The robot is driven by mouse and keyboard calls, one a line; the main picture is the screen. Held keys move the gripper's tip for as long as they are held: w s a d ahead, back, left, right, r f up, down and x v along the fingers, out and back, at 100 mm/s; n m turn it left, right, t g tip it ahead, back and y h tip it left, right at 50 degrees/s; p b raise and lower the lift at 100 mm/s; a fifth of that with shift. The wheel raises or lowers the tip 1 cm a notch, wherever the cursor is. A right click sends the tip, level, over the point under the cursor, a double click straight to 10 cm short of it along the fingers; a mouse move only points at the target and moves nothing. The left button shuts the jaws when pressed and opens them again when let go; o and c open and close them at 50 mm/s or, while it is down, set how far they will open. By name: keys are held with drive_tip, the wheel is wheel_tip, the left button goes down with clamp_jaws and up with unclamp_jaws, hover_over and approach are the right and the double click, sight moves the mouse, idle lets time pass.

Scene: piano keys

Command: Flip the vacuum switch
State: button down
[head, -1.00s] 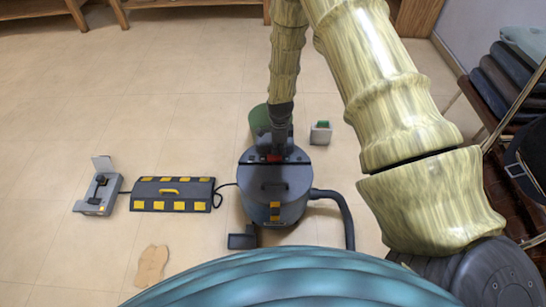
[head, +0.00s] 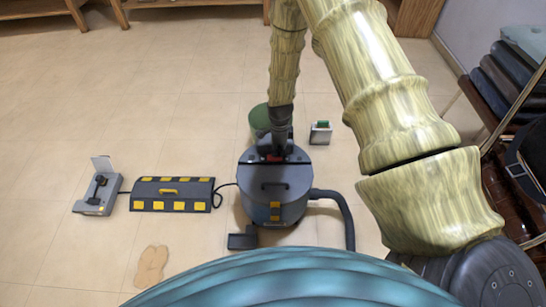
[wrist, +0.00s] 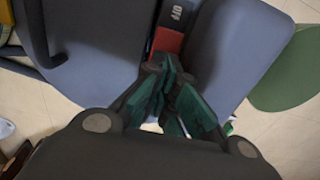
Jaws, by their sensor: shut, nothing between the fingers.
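The vacuum (head: 262,205) is a dark grey drum with yellow marks and a hose, standing on the floor in the head view. Its red switch (wrist: 168,41) shows in the wrist view with an "OFF" label on a dark part above it; a bit of red also shows at the top of the vacuum in the head view. My gripper (wrist: 166,82) is shut and empty, its green-padded fingertips right at the lower edge of the red switch. I cannot tell whether they touch it. The fingers hide the lower part of the switch.
A green round object (head: 258,118) and a small grey-green box (head: 320,133) stand behind the vacuum. Stacked chairs (head: 510,90) are at right.

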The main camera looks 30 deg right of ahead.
sight(279, 156)
drive_tip(key=shift+f, duration=0.6)
idle(0.5)
drive_tip(key=shift+r, duration=0.15)
drive_tip(key=shift+r+p, duration=2.85)
drive_tip(key=shift+r, duration=0.5)
drive_tip(key=shift+s+f, duration=0.1)
